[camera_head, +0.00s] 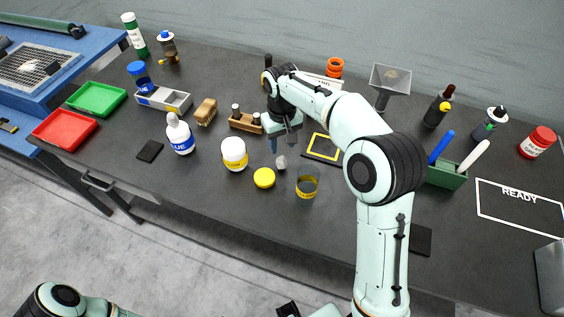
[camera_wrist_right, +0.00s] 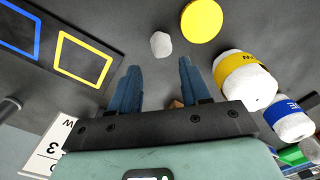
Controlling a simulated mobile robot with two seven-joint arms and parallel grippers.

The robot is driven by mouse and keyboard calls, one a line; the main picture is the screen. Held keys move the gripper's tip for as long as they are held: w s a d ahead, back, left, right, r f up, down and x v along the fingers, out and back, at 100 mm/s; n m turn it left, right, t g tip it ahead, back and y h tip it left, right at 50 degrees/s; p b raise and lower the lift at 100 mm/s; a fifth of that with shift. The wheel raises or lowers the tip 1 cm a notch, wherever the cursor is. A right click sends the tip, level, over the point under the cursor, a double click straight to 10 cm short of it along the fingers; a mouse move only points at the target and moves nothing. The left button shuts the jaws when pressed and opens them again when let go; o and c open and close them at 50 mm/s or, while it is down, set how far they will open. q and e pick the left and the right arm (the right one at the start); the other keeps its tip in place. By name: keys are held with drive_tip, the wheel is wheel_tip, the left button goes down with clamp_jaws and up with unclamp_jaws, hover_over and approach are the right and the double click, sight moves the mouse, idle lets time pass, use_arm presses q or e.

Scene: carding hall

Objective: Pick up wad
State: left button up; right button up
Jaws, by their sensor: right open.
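The wad (camera_head: 281,162) is a small pale grey-white lump on the dark bench, beside a yellow lid. It also shows in the right wrist view (camera_wrist_right: 161,44), just beyond the fingertips and roughly centred between them. My right gripper (camera_head: 282,146) is above the bench, close to the wad on its far side. In the wrist view its two blue fingers (camera_wrist_right: 159,66) are apart with nothing between their tips. I cannot tell its exact height over the bench. Part of my left arm shows at the lower left, but its gripper is out of view.
The yellow lid (camera_head: 264,178), a yellow-banded white jar (camera_head: 234,154) and a yellow-banded clear cup (camera_head: 307,184) stand close around the wad. A yellow-framed mat (camera_head: 324,147) lies to the right. A blue-labelled bottle (camera_head: 180,135) stands left. The bench front is mostly clear.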

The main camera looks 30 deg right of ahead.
sight(282, 159)
wheel_tip(282, 159, down, 4)
drive_tip(key=shift+f, duration=0.1)
drive_tip(key=f, duration=0.5)
drive_tip(key=shift+s+a+b, duration=0.15)
drive_tip(key=shift+s+b, duration=0.05)
drive_tip(key=shift+b, duration=0.2)
drive_tip(key=shift+r, duration=0.1)
clamp_jaws()
drive_tip(key=shift+r, duration=0.1)
